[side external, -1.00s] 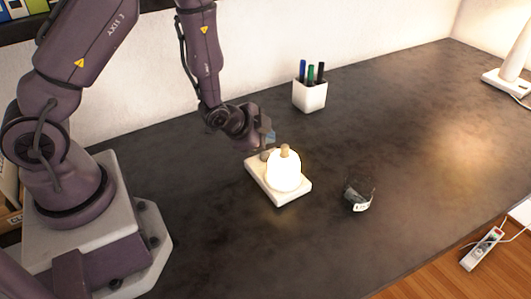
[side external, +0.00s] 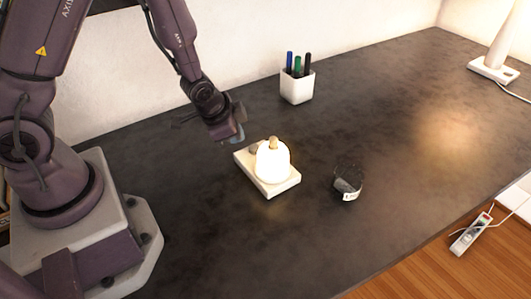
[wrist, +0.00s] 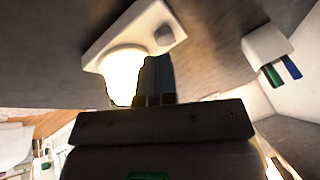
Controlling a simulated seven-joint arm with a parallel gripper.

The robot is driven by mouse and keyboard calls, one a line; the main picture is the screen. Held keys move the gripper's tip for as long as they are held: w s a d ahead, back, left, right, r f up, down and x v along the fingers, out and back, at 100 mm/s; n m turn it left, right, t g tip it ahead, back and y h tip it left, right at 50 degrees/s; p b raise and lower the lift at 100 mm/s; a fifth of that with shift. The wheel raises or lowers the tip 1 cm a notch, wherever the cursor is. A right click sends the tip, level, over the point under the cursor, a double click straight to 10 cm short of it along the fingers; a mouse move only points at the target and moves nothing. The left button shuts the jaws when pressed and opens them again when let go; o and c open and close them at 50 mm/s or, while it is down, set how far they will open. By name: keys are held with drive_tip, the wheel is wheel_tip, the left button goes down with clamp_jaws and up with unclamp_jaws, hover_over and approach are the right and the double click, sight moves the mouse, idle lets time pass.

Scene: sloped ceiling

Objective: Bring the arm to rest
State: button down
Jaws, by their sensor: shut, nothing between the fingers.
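My gripper (side external: 238,136) is above the dark desk (side external: 400,110), just behind and to the left of a small glowing lamp (side external: 272,163). The lamp has a lit white dome, a tan knob on top and a pale rectangular base with a round knob at one corner. My gripper is apart from the lamp, with its fingers closed and empty. In the wrist view the fingers (wrist: 155,82) show together beside the bright dome (wrist: 122,75).
A white pen cup (side external: 297,87) with several markers stands behind the lamp. A white lamp foot (side external: 493,70) stands far right. The desk between is clear.

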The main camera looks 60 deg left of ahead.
drive_tip(key=s+d+r+n, duration=0.1)
drive_tip(key=s+r, duration=0.3)
drive_tip(key=r, duration=0.4)
drive_tip(key=s+d+r+n, duration=0.2)
drive_tip(key=s+r, duration=0.3)
drive_tip(key=r, duration=0.4)
drive_tip(key=s+d+r+n+h, duration=0.1)
drive_tip(key=s+d+r+n, duration=0.1)
drive_tip(key=s+r, duration=0.3)
wheel_tip(320, 180, up, 3)
drive_tip(key=shift+s+r, duration=0.2)
